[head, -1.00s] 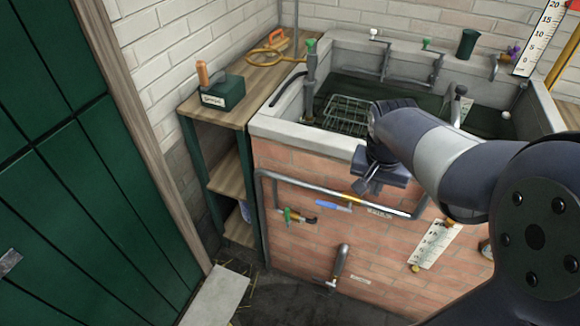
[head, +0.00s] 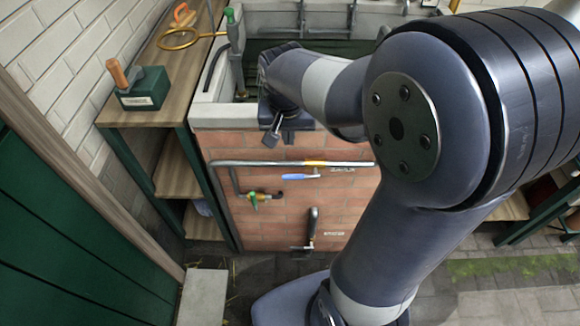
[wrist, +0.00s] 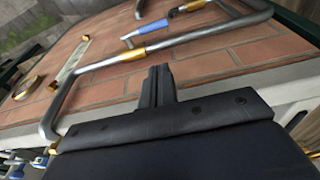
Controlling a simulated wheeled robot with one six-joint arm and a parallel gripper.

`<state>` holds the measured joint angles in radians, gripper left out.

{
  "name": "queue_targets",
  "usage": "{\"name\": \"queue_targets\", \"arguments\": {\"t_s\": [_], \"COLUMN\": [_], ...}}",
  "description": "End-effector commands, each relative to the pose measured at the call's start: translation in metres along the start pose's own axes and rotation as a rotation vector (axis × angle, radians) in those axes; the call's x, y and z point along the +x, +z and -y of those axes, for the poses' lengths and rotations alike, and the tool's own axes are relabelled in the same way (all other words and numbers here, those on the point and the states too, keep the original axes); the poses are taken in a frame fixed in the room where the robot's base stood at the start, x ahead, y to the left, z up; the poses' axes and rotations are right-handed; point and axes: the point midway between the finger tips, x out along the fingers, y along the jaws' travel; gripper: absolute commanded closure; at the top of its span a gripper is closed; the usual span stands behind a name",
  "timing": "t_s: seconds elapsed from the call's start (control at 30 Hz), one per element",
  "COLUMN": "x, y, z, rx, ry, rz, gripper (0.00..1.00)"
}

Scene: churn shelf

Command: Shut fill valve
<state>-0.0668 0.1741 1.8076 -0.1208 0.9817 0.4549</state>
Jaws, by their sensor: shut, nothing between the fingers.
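A lever valve with a blue handle (head: 297,176) sits on the grey pipe (head: 235,163) along the brick trough front. Its brass fitting (head: 316,163) is beside a small label too small to read. The blue handle lies roughly parallel to the pipe, just below it. In the wrist view the blue handle (wrist: 148,30) is beyond my fingertips. A second valve with a green handle (head: 253,197) is lower left. I cannot tell which is named the fill valve. My gripper (head: 270,138) is shut and empty, above and left of the blue handle, apart from it.
The trough's stone rim (head: 225,115) is close behind my gripper. A wooden shelf (head: 150,60) at left holds a green box (head: 145,90) and a brass ring (head: 178,39). A dark drain pipe with a handle (head: 312,225) is low on the bricks. Paved floor lies in front.

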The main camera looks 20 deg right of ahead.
Motion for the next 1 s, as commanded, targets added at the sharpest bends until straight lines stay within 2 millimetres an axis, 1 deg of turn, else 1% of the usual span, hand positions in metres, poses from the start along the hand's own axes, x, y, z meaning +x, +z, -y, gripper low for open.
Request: {"name": "queue_targets", "arguments": {"t_s": [0.17,0.4,0.53,0.6,0.7,0.8,1.0], "x": [0.024,0.076,0.101,0.112,0.123,0.131,0.135], "y": [0.001,0.002,0.002,0.006,0.011,0.014,0.016], "z": [-0.001,-0.001,-0.001,-0.001,-0.002,-0.002,-0.002], "rx": [0.000,0.000,0.001,0.000,-0.001,-0.001,0.000], "ry": [0.002,0.002,0.002,0.002,0.002,0.001,0.000], "rz": [0.004,0.006,0.006,0.005,0.003,0.002,0.001], "gripper": [1.00,1.00,1.00,1.00,1.00,1.00,1.00]}}
